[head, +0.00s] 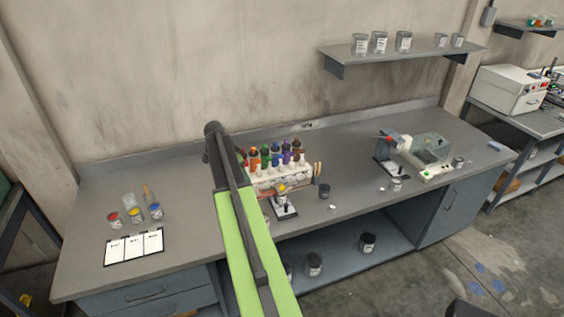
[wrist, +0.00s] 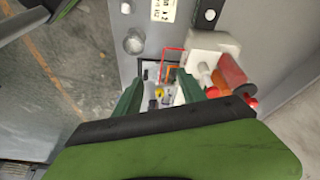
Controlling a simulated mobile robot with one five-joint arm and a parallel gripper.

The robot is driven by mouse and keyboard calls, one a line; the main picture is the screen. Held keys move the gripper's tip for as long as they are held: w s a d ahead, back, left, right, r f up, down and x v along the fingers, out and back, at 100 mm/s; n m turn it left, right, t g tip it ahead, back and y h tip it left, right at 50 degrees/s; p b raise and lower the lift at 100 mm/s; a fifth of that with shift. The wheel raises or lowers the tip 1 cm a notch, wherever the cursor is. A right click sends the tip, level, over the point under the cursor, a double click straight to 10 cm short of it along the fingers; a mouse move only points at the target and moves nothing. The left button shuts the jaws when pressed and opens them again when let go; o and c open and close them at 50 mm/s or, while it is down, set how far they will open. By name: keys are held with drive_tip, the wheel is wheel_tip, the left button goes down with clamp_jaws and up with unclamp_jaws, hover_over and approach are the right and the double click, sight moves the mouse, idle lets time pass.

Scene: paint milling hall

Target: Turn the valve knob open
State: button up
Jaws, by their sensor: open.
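A small yellow knob (wrist: 159,91), which looks like the valve knob, shows between my fingers in the wrist view. In the head view the knob (head: 282,188) is a yellow spot on a small fixture (head: 286,208) with a pale base and reddish tubing, in front of the bottle rack. My gripper (wrist: 160,78) is open, its two green fingers on either side of the knob in the picture. I cannot tell whether they touch it or how high they are above it. My arm hides the gripper in the head view.
A white rack (head: 278,178) of colored bottles stands just behind the fixture. A machine (head: 421,152) is farther right. Paint cups and a white chart (head: 133,246) lie on the left. The bench (head: 190,232) is clear between.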

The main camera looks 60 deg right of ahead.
drive_tip(key=s+d+r+m+p, duration=0.2)
drive_tip(key=s+d+r+m, duration=0.25)
drive_tip(key=d, duration=0.55)
drive_tip(key=b, duration=1.7)
approach(282, 186)
drive_tip(key=shift+n+g, duration=0.35)
drive_tip(key=shift+g, duration=0.05)
drive_tip(key=x, duration=0.8)
drive_tip(key=shift+w+f, duration=0.2)
drive_tip(key=shift+f, duration=0.2)
drive_tip(key=shift+r, duration=0.1)
